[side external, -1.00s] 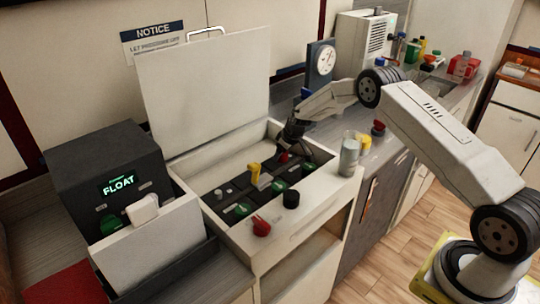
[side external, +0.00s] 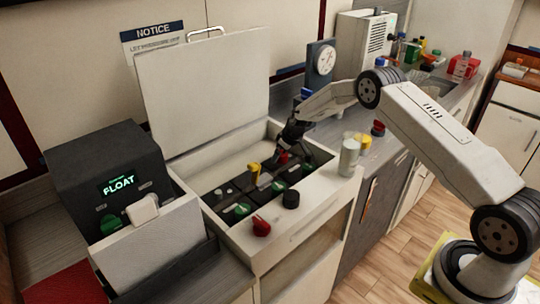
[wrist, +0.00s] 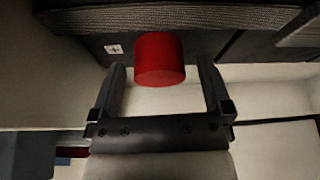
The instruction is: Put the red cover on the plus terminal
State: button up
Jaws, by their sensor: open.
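My gripper (side external: 291,139) is above the back right of the open white bay in the side view. A red cylindrical cover (side external: 283,157) stands just below it, at the dark battery row. In the wrist view the red cover (wrist: 159,60) lies between the two spread fingers, with gaps on both sides. The gripper is open and not closed on the cover. The cover appears to stand at the edge of a dark block (wrist: 207,43). What is under it is hidden, so I cannot tell whether it is fully seated.
A yellow piece (side external: 254,170) and green caps (side external: 243,208) stand in the bay. The raised lid (side external: 205,85) is behind. A grey cylinder (side external: 349,158) stands at the right corner.

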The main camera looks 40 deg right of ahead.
jog(key=v, duration=1.2)
dwell(0.7)
jog(key=s+a+r+t, duration=0.4)
jog(key=a+r, duration=0.4)
jog(key=a, duration=0.1)
jog(key=s+a+f+g, duration=0.1)
jog(key=s+a+g, duration=0.2)
jog(key=s, duration=1)
jog(key=s+a+f+m+g, duration=0.1)
jog(key=s+a+f+g, duration=0.1)
jog(key=s, duration=1)
jog(key=a+g, duration=0.1)
jog(key=a, duration=0.1)
jog(key=shift+s+a+m+h, duration=0.3)
jog(key=shift+s, duration=0.05)
